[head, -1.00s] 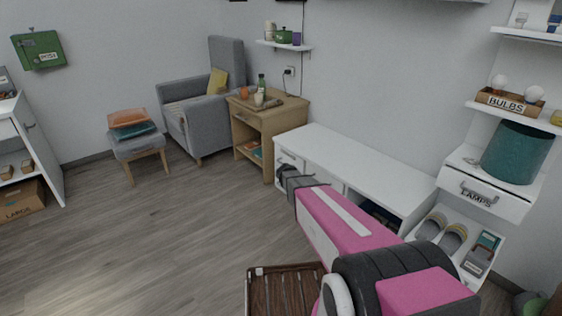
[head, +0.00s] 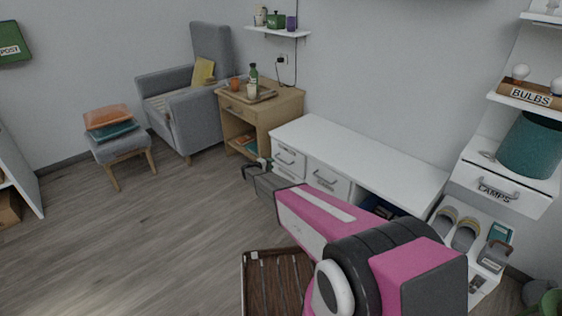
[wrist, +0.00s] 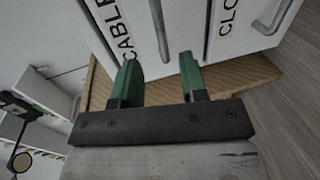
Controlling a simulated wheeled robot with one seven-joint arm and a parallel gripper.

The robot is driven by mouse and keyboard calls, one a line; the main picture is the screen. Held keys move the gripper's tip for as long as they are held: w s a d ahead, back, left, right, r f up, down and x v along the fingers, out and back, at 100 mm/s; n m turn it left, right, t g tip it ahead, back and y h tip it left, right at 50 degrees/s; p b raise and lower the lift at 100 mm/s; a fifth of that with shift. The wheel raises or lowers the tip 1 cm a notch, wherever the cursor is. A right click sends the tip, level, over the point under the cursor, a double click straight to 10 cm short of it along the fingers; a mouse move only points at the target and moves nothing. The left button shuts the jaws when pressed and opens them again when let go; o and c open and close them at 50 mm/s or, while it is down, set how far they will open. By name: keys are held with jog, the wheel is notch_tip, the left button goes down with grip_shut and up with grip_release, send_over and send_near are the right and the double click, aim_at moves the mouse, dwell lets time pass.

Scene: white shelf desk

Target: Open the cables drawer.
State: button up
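The cables drawer (wrist: 110,30) is a white front at the upper left of the wrist view, its label partly cut off at "CABLE". It appears closed. Its grey bar handle (wrist: 160,28) lies ahead of and between my fingers. My gripper (wrist: 157,78) is open with green fingertips, and nothing is between them at the tips. In the head view my gripper (head: 256,168) is at the left front of the low white cabinet (head: 350,149), whose drawer fronts have grey handles. The labels there are too small or hidden to read.
A neighbouring drawer (wrist: 255,25) labelled "CLO..." has its own handle. A wooden side table (head: 262,112) and grey armchair (head: 190,105) stand beyond the cabinet. A lamps drawer (head: 503,185) is at right. A brown slatted item (head: 272,285) is at bottom.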

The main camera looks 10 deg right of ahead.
aim_at(281, 160)
jog(key=x, duration=0.9)
jog(key=shift+w+d, duration=0.1)
grip_shut()
